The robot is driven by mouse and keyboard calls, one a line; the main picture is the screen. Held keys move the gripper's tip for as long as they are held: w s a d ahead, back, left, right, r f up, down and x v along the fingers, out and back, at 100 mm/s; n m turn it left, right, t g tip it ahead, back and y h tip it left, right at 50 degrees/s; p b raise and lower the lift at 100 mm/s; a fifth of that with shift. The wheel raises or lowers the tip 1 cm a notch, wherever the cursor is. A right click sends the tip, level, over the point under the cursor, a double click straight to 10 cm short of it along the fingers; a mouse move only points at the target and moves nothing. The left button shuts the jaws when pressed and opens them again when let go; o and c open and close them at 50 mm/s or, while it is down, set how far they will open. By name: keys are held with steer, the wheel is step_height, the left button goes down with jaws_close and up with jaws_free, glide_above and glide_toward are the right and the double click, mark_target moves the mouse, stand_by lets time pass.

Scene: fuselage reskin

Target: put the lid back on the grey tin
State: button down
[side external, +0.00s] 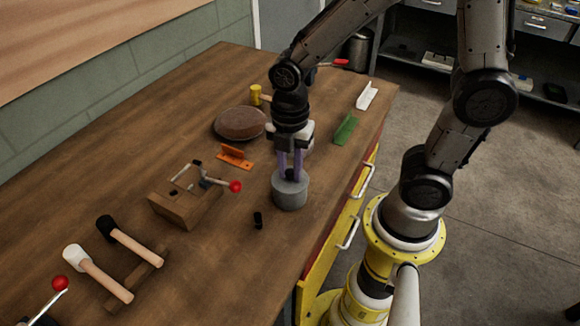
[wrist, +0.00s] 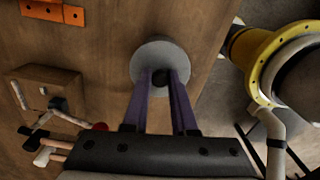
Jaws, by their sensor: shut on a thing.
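The grey tin (side external: 290,197) stands upright near the right edge of the wooden bench. My gripper (side external: 291,174) points down over it, its purple fingers shut on the dark knob of the grey lid (side external: 280,180). The lid lies at the tin's top, roughly centred in the side view; I cannot tell whether it is fully seated or slightly above the rim. In the wrist view the lid (wrist: 151,52) shows as a grey disc beyond my gripper (wrist: 160,76). It hides most of the tin there.
A small black piece (side external: 258,220) lies left of the tin. A wooden block with a red-tipped clamp (side external: 187,203), an orange bracket (side external: 236,157), a brown round disc (side external: 241,123) and a green bracket (side external: 346,129) surround it. Mallets (side external: 130,240) lie at the front left.

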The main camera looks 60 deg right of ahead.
stand_by(0.3)
steer(key=shift+c, duration=0.8)
jaws_free()
steer(key=shift+r, duration=3.5)
jaws_close()
